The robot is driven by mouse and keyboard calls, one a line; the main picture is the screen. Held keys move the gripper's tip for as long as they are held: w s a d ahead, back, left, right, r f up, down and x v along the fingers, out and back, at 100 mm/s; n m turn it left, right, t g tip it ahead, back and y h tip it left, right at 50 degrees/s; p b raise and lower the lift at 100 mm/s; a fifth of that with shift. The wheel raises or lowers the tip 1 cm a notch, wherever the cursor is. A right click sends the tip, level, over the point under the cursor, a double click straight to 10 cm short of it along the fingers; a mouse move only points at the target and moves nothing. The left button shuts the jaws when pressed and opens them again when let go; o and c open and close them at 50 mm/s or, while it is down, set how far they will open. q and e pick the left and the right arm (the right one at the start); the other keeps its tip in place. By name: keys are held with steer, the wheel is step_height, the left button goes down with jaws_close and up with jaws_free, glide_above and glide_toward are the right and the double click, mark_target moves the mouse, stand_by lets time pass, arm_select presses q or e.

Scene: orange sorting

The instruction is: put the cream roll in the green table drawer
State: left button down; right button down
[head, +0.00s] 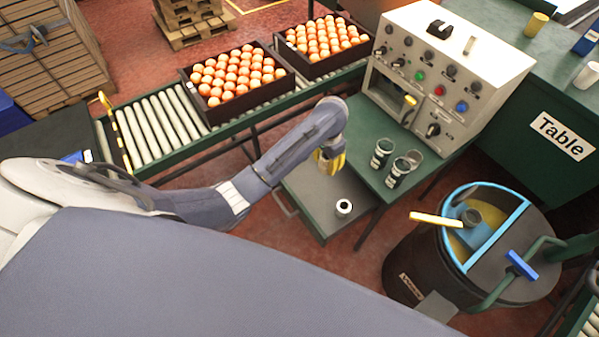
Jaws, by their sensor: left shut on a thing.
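The green table drawer (306,194) is pulled out from the green table (375,150), its grey inside facing up. My left gripper (331,163) points down over the drawer's back part, close to the table edge, with yellow at its fingers. It is shut on a small pale thing that looks like the cream roll; the fingers and arm hide most of it. I cannot tell whether that thing touches the drawer floor. A small white roll (344,207) with a dark centre stands in the drawer's front right part. My right gripper is not in view.
Several dark-lidded jars (382,153) stand on the table beside the drawer. A control box (445,75) stands behind them. A dark bin (420,262) is at the right. Two crates of oranges (238,113) sit on the roller conveyor (165,125) behind my arm.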

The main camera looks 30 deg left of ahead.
mark_target(323, 194)
arm_select(q)
steer(key=shift+a+r+n, duration=0.1)
steer(key=shift+r+n, duration=0.05)
steer(key=shift+n, duration=0.15)
steer(key=shift+f+n, duration=0.3)
step_height(323, 194, down, 20)
steer(key=shift+r, duration=0.25)
stand_by(0.4)
steer(key=c, duration=0.8)
jaws_free()
steer(key=shift+f, duration=0.1)
steer(key=shift+c, duration=0.2)
step_height(323, 194, up, 12)
steer(key=shift+s, duration=0.4)
